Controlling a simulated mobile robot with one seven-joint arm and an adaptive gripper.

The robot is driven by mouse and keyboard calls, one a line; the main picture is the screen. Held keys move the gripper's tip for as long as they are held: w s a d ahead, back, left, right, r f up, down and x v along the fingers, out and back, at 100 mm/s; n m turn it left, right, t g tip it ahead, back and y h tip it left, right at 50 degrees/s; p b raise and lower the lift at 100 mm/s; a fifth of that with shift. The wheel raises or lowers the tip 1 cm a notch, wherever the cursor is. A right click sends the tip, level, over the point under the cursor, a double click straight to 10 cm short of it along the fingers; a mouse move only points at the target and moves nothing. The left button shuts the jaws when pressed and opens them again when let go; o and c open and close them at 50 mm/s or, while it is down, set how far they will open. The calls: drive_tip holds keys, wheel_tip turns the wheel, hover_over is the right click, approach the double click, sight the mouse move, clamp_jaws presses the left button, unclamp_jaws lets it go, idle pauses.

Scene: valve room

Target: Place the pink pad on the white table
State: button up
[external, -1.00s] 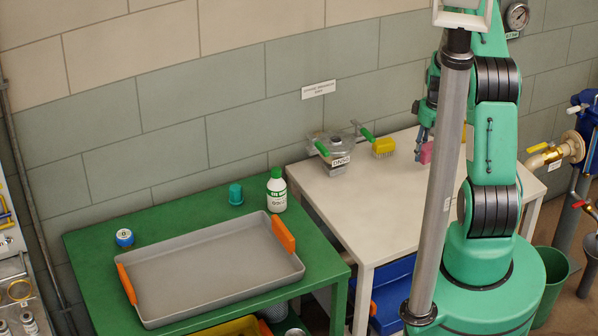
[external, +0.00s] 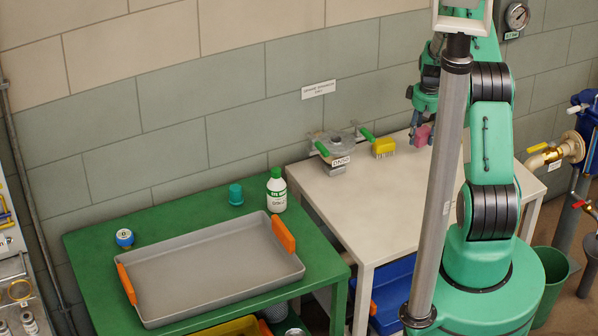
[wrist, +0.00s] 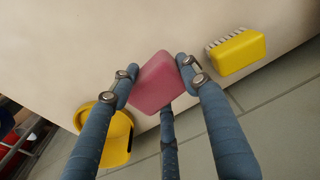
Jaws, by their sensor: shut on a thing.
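The pink pad (external: 422,134) shows at the back of the white table (external: 380,205), beside the grey column in the external view. In the wrist view the pad (wrist: 156,82) sits between my fingers, tilted in the picture. My gripper (external: 419,129) is shut on the pad; its fingertips (wrist: 154,78) press on opposite sides. The white table top (wrist: 110,40) lies behind the pad in the wrist view. The pad looks held over the table near its wall-side edge, but the gap beneath it cannot be judged.
A yellow brush (external: 384,147) stands left of the pad, and it shows at right in the wrist view (wrist: 236,53). A grey clamp-like fixture with green handles (external: 336,148) is farther left. A yellow object (wrist: 108,135) is at lower left in the wrist view. The table's front is clear.

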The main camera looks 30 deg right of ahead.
drive_tip(key=shift+w+d+f, duration=0.1)
drive_tip(key=shift+w+d, duration=0.3)
drive_tip(key=shift+w, duration=0.5)
drive_tip(key=shift+w+d+f, duration=0.1)
drive_tip(key=shift+w+d, duration=0.3)
drive_tip(key=shift+w, duration=0.45)
drive_tip(key=shift+w+d+f, duration=0.1)
drive_tip(key=shift+w+d, duration=0.3)
drive_tip(key=shift+w, duration=0.5)
drive_tip(key=shift+f+b, duration=0.5)
drive_tip(key=shift+f, duration=1.2)
drive_tip(key=o, duration=1.2)
drive_tip(key=shift+o, duration=0.2)
drive_tip(key=shift+r, duration=0.1)
wheel_tip(320, 180, up, 12)
drive_tip(key=p, duration=0.1)
drive_tip(key=shift+s, duration=0.45)
